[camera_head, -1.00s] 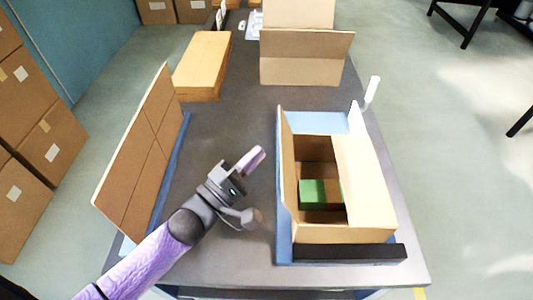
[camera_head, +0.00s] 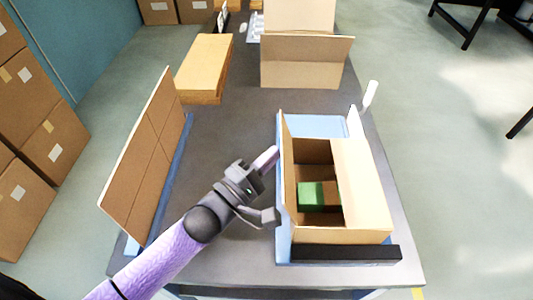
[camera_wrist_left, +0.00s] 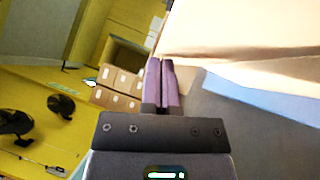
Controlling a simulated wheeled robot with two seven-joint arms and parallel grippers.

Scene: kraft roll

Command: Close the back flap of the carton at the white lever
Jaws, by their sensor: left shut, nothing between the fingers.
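The open carton (camera_head: 365,200) stands on a blue mat (camera_head: 318,125) at the right of the table, with a green block (camera_head: 311,195) and a brown piece inside. The white lever (camera_head: 370,95) rises behind its far right corner. The left flap (camera_head: 289,170) stands nearly upright; the right side shows a broad tan panel. I cannot clearly make out the back flap. My left gripper (camera_head: 268,158) is shut and empty, close beside the left flap; contact cannot be told. Its closed fingers (camera_wrist_left: 161,82) show in the wrist view beside a large pale panel (camera_wrist_left: 250,35).
A black bar (camera_head: 345,253) lies at the carton's front. A tall cardboard panel (camera_head: 145,155) stands at the left, a flat tan box (camera_head: 203,68) lies behind, and another open carton (camera_head: 305,65) is at the back. Grey table between is clear.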

